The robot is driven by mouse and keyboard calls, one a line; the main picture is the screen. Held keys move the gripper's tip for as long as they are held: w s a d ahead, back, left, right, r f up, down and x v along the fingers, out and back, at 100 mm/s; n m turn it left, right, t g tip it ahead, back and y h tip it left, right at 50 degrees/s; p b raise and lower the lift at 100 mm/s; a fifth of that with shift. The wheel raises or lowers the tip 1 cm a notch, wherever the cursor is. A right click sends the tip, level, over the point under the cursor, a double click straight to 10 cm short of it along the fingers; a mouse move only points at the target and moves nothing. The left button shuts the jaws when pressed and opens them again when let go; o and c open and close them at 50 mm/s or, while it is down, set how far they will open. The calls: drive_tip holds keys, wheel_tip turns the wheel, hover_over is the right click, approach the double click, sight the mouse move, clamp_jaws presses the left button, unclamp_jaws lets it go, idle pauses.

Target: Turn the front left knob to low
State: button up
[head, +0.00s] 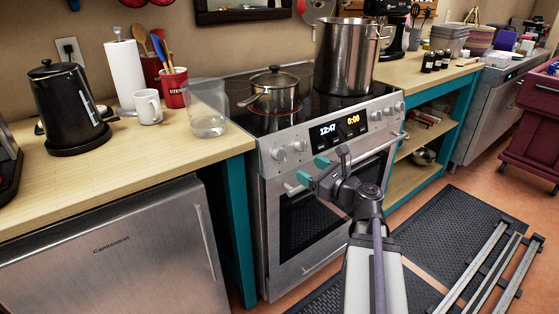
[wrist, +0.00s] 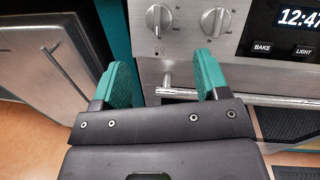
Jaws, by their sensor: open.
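The stove (head: 330,185) has two silver knobs at the left end of its front panel, a left knob (head: 279,154) and a right knob (head: 299,146). In the wrist view the left knob (wrist: 158,19) and the right knob (wrist: 215,22) both have their grips roughly upright; their small markings are too fine to read. My gripper (head: 312,171) is in front of the panel, below these knobs. In the wrist view its teal fingers (wrist: 160,72) are apart with nothing between them. The right finger's tip is just below the right knob in the picture; I see no contact.
The oven handle (wrist: 240,98) runs across below the knobs, close to my fingers. A small pot (head: 274,95) and a tall stockpot (head: 343,60) stand on the cooktop. A glass pitcher (head: 208,110) stands on the counter at left. More knobs (head: 388,111) are right of the display.

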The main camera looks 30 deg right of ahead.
sight(285, 156)
drive_tip(key=x, duration=1)
drive_tip(key=shift+w+a+f, duration=0.1)
drive_tip(key=shift+w+a, duration=0.05)
drive_tip(key=shift+w, duration=0.2)
drive_tip(key=c, duration=0.9)
